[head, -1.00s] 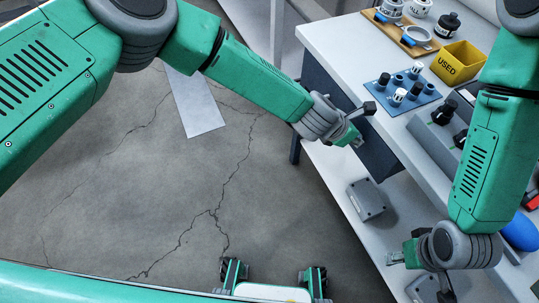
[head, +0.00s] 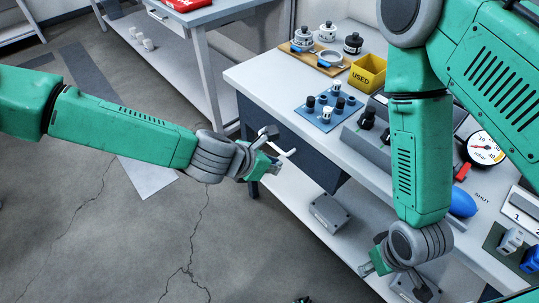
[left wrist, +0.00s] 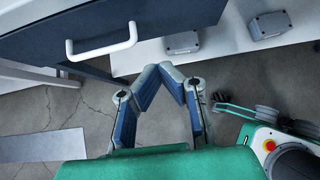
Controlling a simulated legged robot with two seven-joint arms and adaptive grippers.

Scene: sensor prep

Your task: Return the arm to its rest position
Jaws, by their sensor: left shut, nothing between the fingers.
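My left gripper (head: 272,170) is empty and in the air in front of the workbench (head: 262,76), close to the white drawer handle (head: 285,153). In the left wrist view its blue-padded fingers (left wrist: 172,68) meet at their tips, with the drawer handle (left wrist: 101,42) beyond them to the upper left. My right gripper (head: 372,264) hangs low in front of the bench, beside the lower shelf. Its fingers are small and partly hidden by the wrist, so I cannot tell if they are open.
On the bench are a blue tray (head: 312,122) with small sensors, a yellow USED bin (head: 367,73), a wooden board (head: 309,57) with jars, and a gauge (head: 486,148). A grey box (head: 329,213) sits on the lower shelf. The floor left of the bench is clear.

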